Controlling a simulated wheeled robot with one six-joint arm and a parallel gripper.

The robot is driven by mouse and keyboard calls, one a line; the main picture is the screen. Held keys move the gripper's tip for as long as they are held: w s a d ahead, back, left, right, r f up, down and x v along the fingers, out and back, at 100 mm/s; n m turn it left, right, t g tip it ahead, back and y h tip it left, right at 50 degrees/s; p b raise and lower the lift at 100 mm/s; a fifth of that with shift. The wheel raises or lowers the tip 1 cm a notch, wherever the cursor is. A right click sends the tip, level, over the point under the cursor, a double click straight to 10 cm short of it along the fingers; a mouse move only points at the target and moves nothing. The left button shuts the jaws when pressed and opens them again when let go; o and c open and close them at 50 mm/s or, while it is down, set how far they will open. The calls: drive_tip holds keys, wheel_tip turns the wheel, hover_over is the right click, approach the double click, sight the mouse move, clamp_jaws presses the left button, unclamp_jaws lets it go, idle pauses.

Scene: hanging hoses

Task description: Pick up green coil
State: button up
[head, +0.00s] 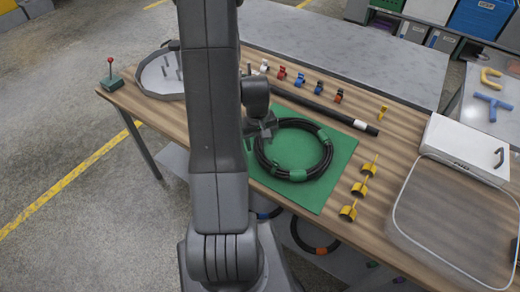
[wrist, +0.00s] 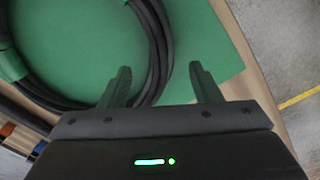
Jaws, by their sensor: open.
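The green coil is a ring of black hose (head: 327,160) with green bands, lying flat on a green mat (head: 338,188) on the wooden table. My gripper (head: 264,128) is at the coil's left side in the head view, partly hidden by my arm. In the wrist view my gripper (wrist: 160,68) is open, with two dark fingers apart. Nothing is clamped. I cannot tell how far above the hose the fingertips are.
A dark straight tube (head: 325,108) lies behind the coil, with small coloured clips (head: 299,79) beyond it. Yellow clips (head: 360,187) stand right of the mat. A red-knobbed switch (head: 111,80) is at the far left corner.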

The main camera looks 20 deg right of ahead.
sight(260, 150)
drive_tip(key=shift+d+f, duration=0.1)
drive_tip(key=shift+f, duration=2.55)
clamp_jaws()
drive_tip(key=shift+p, duration=0.3)
